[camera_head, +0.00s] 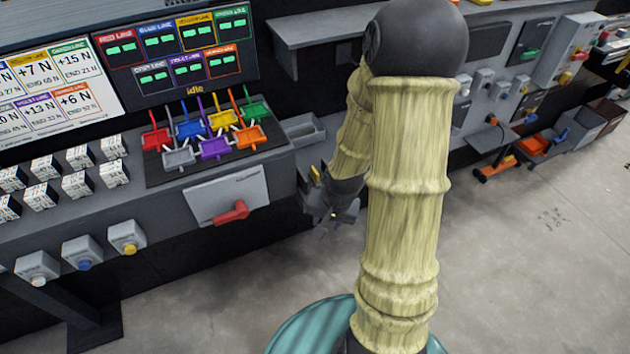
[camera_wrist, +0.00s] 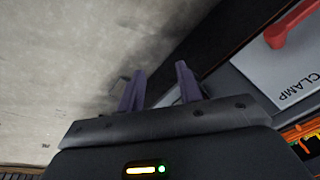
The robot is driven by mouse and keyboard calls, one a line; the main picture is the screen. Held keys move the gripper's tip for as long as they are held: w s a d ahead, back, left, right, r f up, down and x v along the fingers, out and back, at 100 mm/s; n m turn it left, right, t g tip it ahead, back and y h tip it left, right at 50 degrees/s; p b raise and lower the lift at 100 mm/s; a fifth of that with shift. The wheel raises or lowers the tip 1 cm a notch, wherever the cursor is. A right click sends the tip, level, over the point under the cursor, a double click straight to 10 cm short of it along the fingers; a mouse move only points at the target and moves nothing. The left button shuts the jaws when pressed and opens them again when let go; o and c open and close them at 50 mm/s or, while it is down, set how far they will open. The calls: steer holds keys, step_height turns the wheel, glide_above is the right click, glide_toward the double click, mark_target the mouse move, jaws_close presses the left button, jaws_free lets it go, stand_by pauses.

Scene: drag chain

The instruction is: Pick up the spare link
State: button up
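I cannot make out a part that is clearly the spare link in either view. My gripper (camera_head: 331,217) hangs beside the right end of the bench in the head view, partly behind my arm. In the wrist view my gripper (camera_wrist: 158,78) has its two purple fingers apart, with nothing held between them. A small grey open tray (camera_head: 302,131) sits at the bench's right end, left of my arm. My arm hides part of the area behind it.
A light plate with a red clamp handle (camera_head: 232,212) is on the bench front, left of my gripper. The handle also shows in the wrist view (camera_wrist: 290,27). Coloured holders (camera_head: 215,147) stand on the bench. Grey floor (camera_head: 530,240) is open at right.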

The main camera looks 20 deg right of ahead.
steer(key=w+d+f+m+t+y+b, duration=0.25)
steer(key=f+m+t+y, duration=0.25)
steer(key=f+m, duration=0.85)
steer(key=w+d+r+m+t+h+b, duration=0.3)
steer(key=d+m+t, duration=0.6)
steer(key=m, duration=0.6)
steer(key=shift+w+d+r+t+h, duration=0.3)
steer(key=shift+w+r+t+h, duration=0.2)
steer(key=shift+r+t+h, duration=0.25)
steer(key=shift+w, duration=0.1)
steer(key=w+p, duration=0.1)
steer(key=w, duration=0.2)
steer(key=w+p, duration=0.1)
steer(key=w, duration=0.7)
steer(key=shift+w+a+p, duration=0.2)
steer(key=shift+a+p, duration=0.2)
steer(key=shift+w, duration=0.3)
